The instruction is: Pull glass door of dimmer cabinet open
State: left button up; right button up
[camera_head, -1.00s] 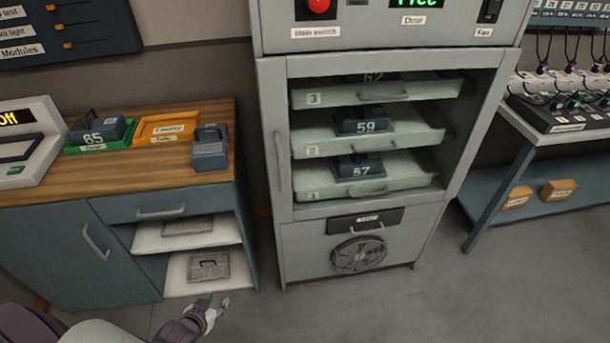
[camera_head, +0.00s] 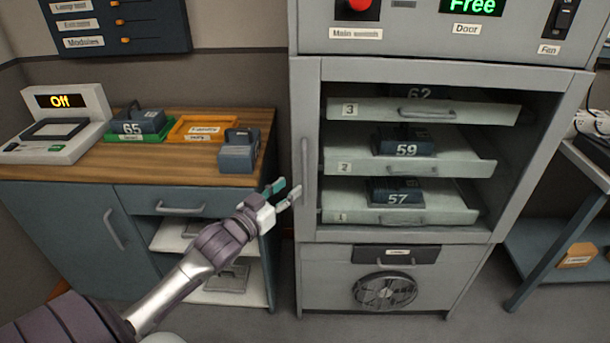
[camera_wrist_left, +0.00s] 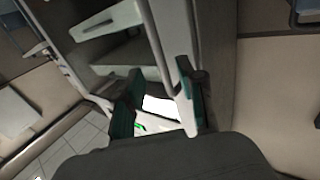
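The dimmer cabinet (camera_head: 393,248) stands in the middle of the head view. Its framed glass door (camera_head: 420,236) looks closed across the shelves. A long vertical handle (camera_head: 304,172) runs along the door's left edge. My left gripper (camera_head: 285,189) is open and empty, just left of the handle's lower half. Whether it touches the handle is not clear. In the left wrist view, the two dark green fingers (camera_wrist_left: 155,103) are apart, and a pale bar, likely the handle or door edge, runs down toward the right finger. My right gripper is out of view.
Behind the glass, three shelves (camera_head: 425,111) hold modules 62, 59 and 57. A display (camera_head: 474,6) above reads "Free". A wooden-topped counter (camera_head: 80,172) with a half-open lower side stands left, close to my left arm. A table (camera_head: 560,235) stands at right.

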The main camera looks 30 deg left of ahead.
aim_at(303, 176)
pick_arm(q)
jog(key=w, duration=0.7)
jog(key=shift+w+d, duration=0.15)
jog(key=shift+w, duration=0.1)
grip_shut()
